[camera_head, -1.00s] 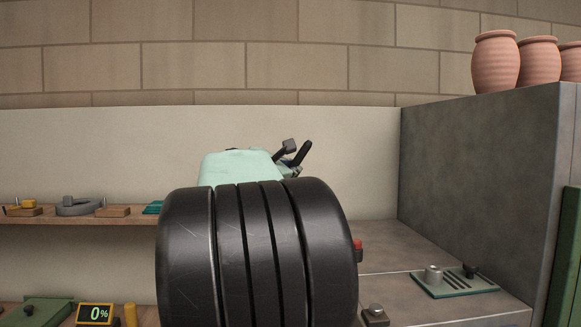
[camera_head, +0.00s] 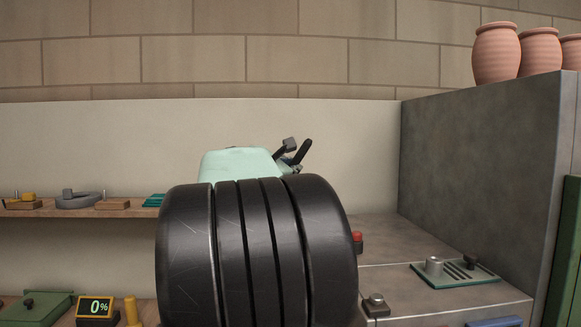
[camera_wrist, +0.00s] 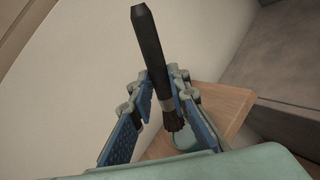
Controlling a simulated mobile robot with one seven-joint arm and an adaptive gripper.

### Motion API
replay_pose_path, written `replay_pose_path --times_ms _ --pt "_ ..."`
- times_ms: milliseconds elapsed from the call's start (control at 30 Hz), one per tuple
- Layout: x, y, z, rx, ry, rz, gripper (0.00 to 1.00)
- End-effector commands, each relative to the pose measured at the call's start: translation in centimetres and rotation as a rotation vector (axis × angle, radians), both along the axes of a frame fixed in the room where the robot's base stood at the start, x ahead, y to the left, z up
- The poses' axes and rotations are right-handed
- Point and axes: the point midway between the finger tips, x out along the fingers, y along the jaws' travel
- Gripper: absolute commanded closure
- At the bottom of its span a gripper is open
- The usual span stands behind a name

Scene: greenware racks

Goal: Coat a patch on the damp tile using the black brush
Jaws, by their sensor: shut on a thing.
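My gripper (camera_wrist: 163,98) is shut on the black brush (camera_wrist: 150,50). In the wrist view the brush's dark handle rises between the blue-padded fingers and its bristles point down. A small pale teal surface shows just below the bristles, over a wooden board or shelf; whether they touch it I cannot tell. In the head view my mint gripper body (camera_head: 240,163) is seen from behind my black arm, and the fingers are mostly hidden. I cannot pick out the damp tile with certainty in either view.
A wooden shelf (camera_head: 140,212) with small tools runs along the left. At right is a grey counter (camera_head: 415,300) with a green slotted plate (camera_head: 432,281) and a red button (camera_head: 357,237). A high grey block (camera_head: 480,150) bearing clay pots (camera_head: 497,55) bounds the right side.

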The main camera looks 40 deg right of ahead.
Motion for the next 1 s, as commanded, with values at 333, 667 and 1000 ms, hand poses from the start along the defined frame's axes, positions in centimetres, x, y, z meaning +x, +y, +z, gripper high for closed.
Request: replay_pose_path --times_ms 333,667,1000 --pt "0.0 0.0 -0.5 0.0 0.0 0.0 1.0" --pt "0.0 0.0 -0.9 0.0 0.0 0.0 1.0" --pt "0.0 0.0 -1.3 0.0 0.0 0.0 1.0"
